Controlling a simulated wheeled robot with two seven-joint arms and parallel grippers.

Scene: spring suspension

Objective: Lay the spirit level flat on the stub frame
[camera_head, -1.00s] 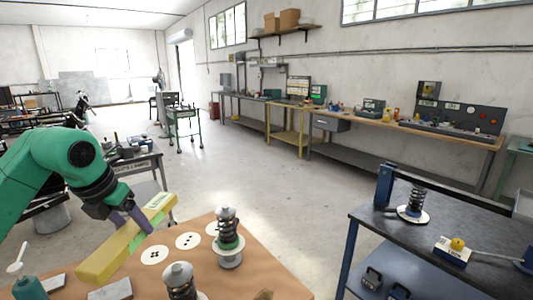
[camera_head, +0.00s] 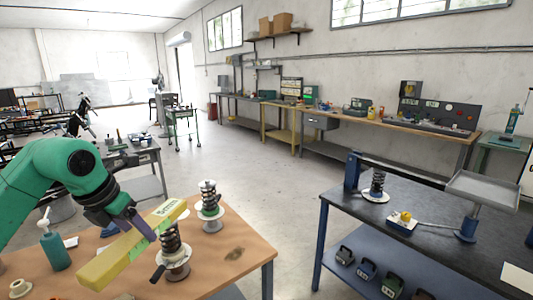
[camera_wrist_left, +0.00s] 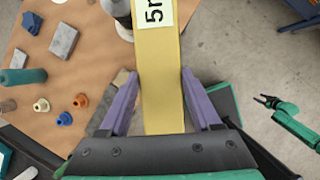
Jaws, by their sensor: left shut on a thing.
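The spirit level is a yellow bar (camera_head: 112,264) with a pale label. My left gripper (camera_head: 142,226) is shut on it and holds it slanting above the brown-topped table (camera_head: 235,250). The wrist view shows the bar (camera_wrist_left: 163,75) between the two purple fingers (camera_wrist_left: 158,103). A spring unit (camera_head: 209,205) stands behind the bar and another (camera_head: 173,250) to its right. I cannot tell for sure which thing is the stub frame. In the wrist view, a green arm, seemingly my right one, ends in a small dark gripper (camera_wrist_left: 268,101). Its jaw opening is unclear.
A teal bottle (camera_head: 54,248) stands at the table's left. Loose small parts lie there in the wrist view. A dark bench (camera_head: 430,225) at right holds a blue post (camera_head: 353,170), a spring, a yellow-knobbed box (camera_head: 402,223) and a grey tray (camera_head: 482,190). Open floor lies between.

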